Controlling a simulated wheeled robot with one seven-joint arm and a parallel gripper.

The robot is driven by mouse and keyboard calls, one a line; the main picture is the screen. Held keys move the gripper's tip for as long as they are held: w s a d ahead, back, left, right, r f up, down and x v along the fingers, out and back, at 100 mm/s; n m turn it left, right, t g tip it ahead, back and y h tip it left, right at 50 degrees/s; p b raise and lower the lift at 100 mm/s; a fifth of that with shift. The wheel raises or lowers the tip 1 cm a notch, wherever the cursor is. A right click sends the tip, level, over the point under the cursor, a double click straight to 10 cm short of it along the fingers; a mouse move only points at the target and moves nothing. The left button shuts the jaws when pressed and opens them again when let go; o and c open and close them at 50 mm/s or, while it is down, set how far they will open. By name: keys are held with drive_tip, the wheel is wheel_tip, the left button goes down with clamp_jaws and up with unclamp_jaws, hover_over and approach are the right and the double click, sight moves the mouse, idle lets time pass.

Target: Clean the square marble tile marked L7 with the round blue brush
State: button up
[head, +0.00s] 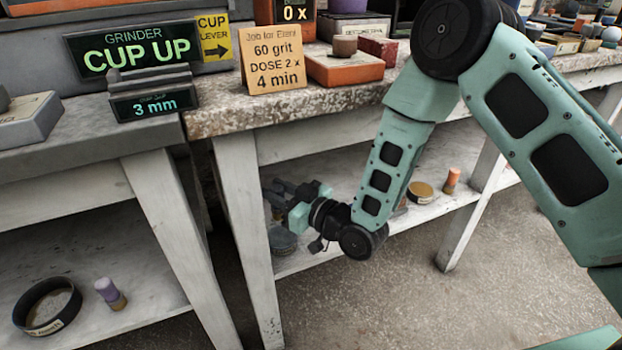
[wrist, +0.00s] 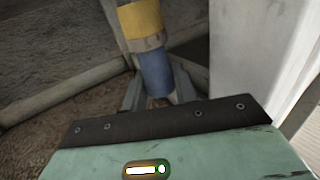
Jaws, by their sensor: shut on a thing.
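My gripper (head: 278,192) reaches in over the lower shelf of the middle bench, beside the white front leg. In the wrist view its fingers (wrist: 157,97) are shut on a round, blue-bodied piece with a yellow band, which I take to be the blue brush (wrist: 155,72). Its bristles cannot be made out. In the head view the brush is hidden behind the gripper and leg. I cannot make out a marble tile marked L7 in either view. A grey block (head: 28,122) with an unreadable label lies on the left bench.
The white bench leg (head: 250,250) stands close to my gripper. A dark round tin (head: 283,240) is on the shelf below it. A round tin (head: 420,191) and an orange cylinder (head: 452,180) stand further right.

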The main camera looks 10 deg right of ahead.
drive_tip(key=shift+a+f+b, duration=0.1)
drive_tip(key=shift+f+b, duration=2.1)
drive_tip(key=shift+f, duration=0.75)
drive_tip(key=shift+f+b, duration=0.45)
drive_tip(key=shift+f, duration=0.2)
drive_tip(key=shift+r, duration=0.1)
drive_tip(key=shift+r+p, duration=2.5)
drive_tip(key=shift+r, duration=1.05)
